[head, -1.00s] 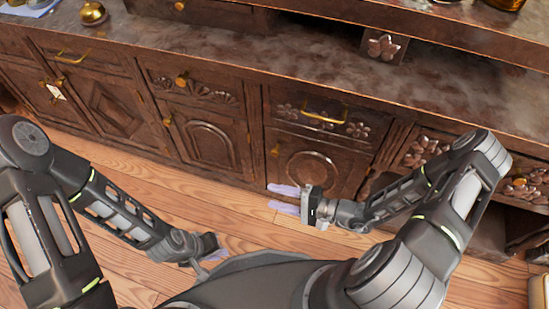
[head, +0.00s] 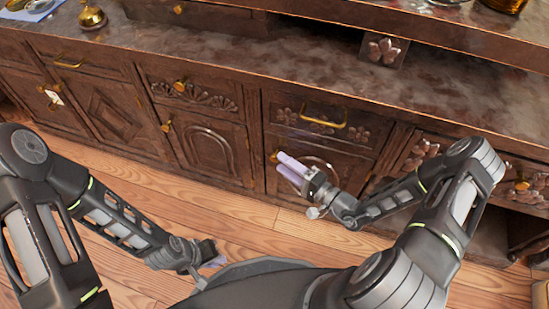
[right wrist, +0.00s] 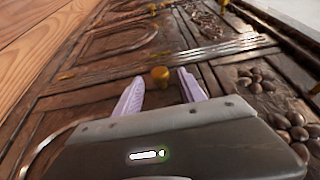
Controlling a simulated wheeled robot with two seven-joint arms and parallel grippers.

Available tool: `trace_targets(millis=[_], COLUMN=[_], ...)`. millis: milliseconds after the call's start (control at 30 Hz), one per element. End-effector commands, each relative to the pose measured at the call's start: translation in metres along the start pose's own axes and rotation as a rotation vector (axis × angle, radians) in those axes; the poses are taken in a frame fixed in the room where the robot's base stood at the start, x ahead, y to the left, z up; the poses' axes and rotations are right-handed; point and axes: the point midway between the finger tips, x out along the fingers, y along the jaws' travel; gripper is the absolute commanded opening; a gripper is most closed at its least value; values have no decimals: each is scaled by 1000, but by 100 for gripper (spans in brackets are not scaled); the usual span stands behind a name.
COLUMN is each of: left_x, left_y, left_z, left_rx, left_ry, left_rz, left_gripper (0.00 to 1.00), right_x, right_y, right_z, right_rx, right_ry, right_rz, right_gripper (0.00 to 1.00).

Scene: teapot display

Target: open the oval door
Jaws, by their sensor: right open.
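The door with the carved oval ring (head: 322,165) is in the lower cabinet, right of the arched door, and looks shut. Its small brass knob (head: 273,157) is at its upper left. My right gripper (head: 284,163) is at this knob, its pale lilac fingers partly covering the door. In the right wrist view the knob (right wrist: 160,76) shows between the tips of the open fingers, not gripped. Whether a finger touches it I cannot tell. Part of the oval ring (right wrist: 50,145) shows at lower left there. My left gripper (head: 213,258) hangs low over the floor, partly hidden by its own arm.
The arched door (head: 208,150) with its own knob (head: 167,127) is to the left. A drawer with a brass handle (head: 323,120) is just above the oval door. The wooden floor (head: 250,225) before the cabinet is clear. A brass bell (head: 92,16) stands on the counter.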

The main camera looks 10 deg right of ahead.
Motion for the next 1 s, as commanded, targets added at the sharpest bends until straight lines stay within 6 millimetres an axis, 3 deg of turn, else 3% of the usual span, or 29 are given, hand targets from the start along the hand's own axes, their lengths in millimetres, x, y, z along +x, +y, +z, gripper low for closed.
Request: trace_targets(millis=[233, 600, 1000], left_x=[9, 10, 10], left_y=[-6, -6, -6], left_z=[-3, -3, -3], left_rx=[-4, -5, -5], left_ry=[7, 8, 8], left_rz=[-3, -4, -4], left_gripper=[14, 14, 14], right_x=[36, 44, 43], right_y=[2, 0, 0], right_z=[1, 0, 0], right_rx=[0, 1, 1], right_ry=[-2, -1, -1], right_rz=[-2, 0, 0], right_gripper=[47, 47, 15])
